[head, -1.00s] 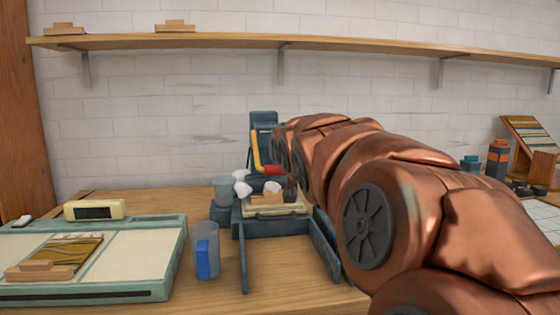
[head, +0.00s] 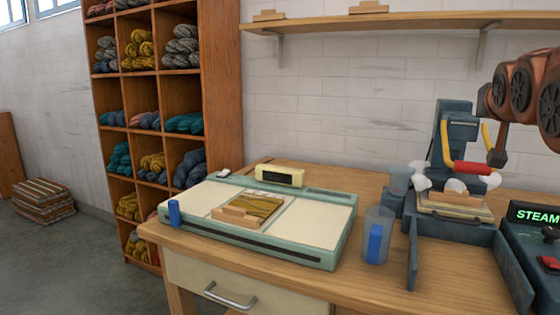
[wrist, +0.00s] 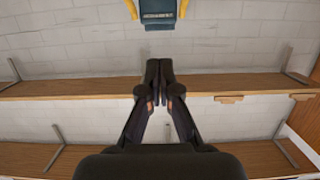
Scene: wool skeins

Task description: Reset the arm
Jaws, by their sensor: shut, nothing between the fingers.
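My gripper (wrist: 159,70) shows in the wrist view with its two dark fingers together and nothing between them. Wall, wooden shelf and part of a dark blue machine lie beyond the fingertips there. In the head view my copper arm (head: 522,90) is folded at the upper right edge, in front of the wall and above the machine. A dark end piece hangs beside the machine's red handle; I cannot tell whether it touches anything.
The dark blue press (head: 456,165) with a red handle (head: 472,168) stands on the wooden bench. A steam box (head: 535,240), a clear cup (head: 376,240) and a pale green board (head: 300,245) are near. A cubby rack (head: 155,135) of wool skeins stands left. A shelf (head: 400,22) runs above.

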